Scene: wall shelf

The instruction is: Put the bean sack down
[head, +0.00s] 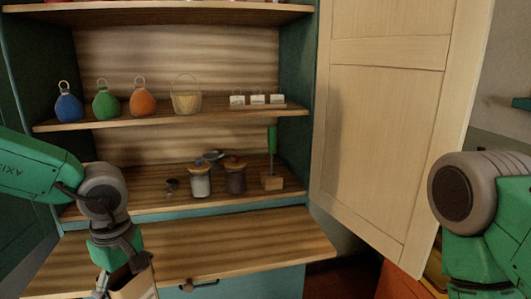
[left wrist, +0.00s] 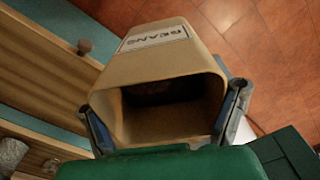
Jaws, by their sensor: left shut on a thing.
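The bean sack (left wrist: 155,62) is a tan, open-topped container with a white BEANS label; its inside looks dark. My left gripper (left wrist: 165,118) is shut on it, with one finger on each side. In the head view, part of the sack (head: 138,287) shows at the bottom left edge, below my left wrist; its lower part is out of frame. In the wrist view, red floor tiles show beyond the sack and the wooden board lies to its left. My right arm shows at the right of the head view, but its gripper is out of view.
The wooden board (head: 230,243) in front of the cabinet is largely clear. The lower shelf holds jars (head: 201,182) and a green-handled tool (head: 271,165). The middle shelf holds coloured sacks (head: 106,103), a basket (head: 187,100) and small white cards (head: 257,99). An open door (head: 380,120) stands right.

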